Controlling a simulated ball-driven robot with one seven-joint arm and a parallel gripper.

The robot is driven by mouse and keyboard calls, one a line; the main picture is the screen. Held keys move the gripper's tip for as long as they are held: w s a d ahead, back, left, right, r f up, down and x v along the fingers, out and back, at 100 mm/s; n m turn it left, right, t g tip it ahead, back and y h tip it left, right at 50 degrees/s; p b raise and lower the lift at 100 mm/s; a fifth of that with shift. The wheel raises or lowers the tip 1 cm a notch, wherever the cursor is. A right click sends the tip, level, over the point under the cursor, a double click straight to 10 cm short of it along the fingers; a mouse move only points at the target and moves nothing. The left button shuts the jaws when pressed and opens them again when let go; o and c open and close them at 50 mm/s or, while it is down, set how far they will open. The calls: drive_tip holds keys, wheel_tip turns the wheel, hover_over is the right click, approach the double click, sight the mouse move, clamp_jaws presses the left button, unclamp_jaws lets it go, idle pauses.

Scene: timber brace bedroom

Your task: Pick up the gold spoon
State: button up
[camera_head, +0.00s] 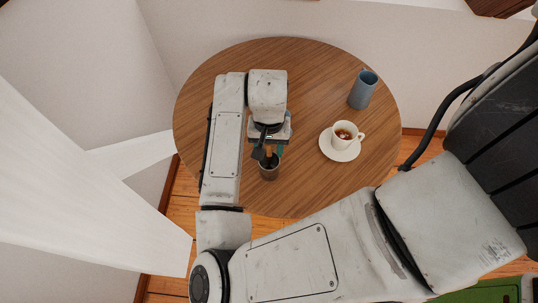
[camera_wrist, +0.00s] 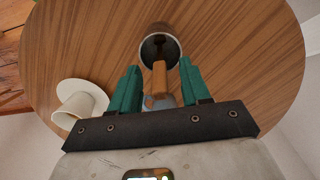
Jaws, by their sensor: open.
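I cannot make out a clearly gold spoon in either view. A dark metal cup (camera_head: 269,172) holding utensils stands on the round table near its front edge. It also shows in the wrist view (camera_wrist: 160,44). A brown handle-like utensil (camera_wrist: 159,80) rises from the cup between my fingers, with a grey-blue piece (camera_wrist: 158,102) near its end. A dark utensil head (camera_head: 258,153) shows above the cup in the head view. My gripper (camera_wrist: 160,70) is open, its teal fingers on either side of the brown piece with gaps visible. My wrist hides part of the utensils in the head view.
The round wooden table (camera_head: 310,75) is bare at the back and left. A white cup of dark drink (camera_head: 341,134) stands on a white saucer (camera_head: 340,154) to the right of my gripper. A blue-grey mug (camera_head: 362,90) stands farther back right. White walls are close behind.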

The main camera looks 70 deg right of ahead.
clamp_jaws()
idle(0.3)
drive_tip(key=shift+r, duration=0.15)
